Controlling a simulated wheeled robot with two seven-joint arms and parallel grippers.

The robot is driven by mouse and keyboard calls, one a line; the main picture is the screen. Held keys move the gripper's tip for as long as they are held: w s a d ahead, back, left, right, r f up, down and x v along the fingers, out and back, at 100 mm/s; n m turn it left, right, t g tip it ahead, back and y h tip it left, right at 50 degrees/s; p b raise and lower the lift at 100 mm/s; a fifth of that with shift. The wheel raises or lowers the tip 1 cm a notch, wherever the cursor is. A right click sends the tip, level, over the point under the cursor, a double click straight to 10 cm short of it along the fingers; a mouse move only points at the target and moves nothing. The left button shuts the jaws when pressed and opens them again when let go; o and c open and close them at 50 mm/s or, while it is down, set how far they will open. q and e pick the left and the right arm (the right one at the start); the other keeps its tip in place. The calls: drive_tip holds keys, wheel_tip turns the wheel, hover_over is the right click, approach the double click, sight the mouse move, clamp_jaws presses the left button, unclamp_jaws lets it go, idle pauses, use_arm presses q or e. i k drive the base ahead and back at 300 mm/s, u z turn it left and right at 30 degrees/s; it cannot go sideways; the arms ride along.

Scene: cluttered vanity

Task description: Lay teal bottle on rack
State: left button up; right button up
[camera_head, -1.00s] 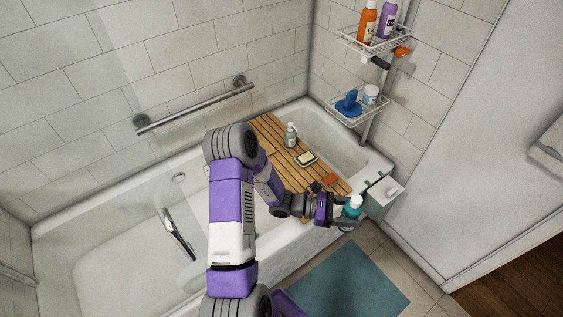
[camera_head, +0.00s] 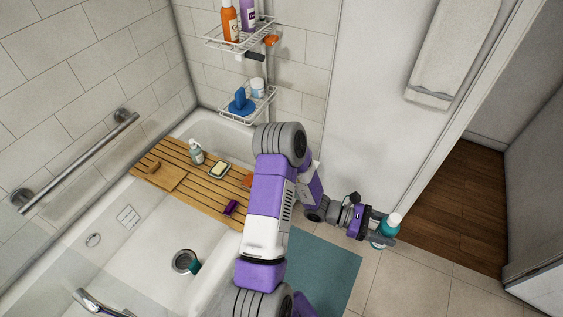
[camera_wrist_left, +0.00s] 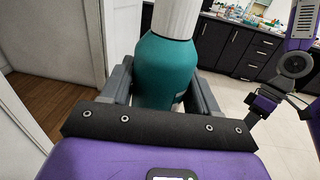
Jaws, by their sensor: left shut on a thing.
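The teal bottle (camera_head: 388,230), with a white cap, is upright in my left gripper (camera_head: 383,228), over the tiled floor to the right of the tub. In the left wrist view the bottle (camera_wrist_left: 166,68) stands between the two dark fingers, which are shut on its body. The white wire rack (camera_head: 238,44) stands in the tub corner with two tiers. An orange bottle and a purple bottle stand on its upper tier; a blue item and a white jar are on the lower one. Part of my right arm shows in the left wrist view; its fingers are unclear.
A wooden slatted board (camera_head: 203,178) lies across the tub with a pump bottle (camera_head: 196,153), a soap dish (camera_head: 219,170) and a purple item. A white wall and hanging towel (camera_head: 452,45) are on the right. A teal mat (camera_head: 322,270) lies on the floor.

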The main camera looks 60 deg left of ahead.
sight(199, 192)
drive_tip(key=z, duration=0.05)
drive_tip(key=i, duration=1.1)
drive_tip(key=u, duration=2.95)
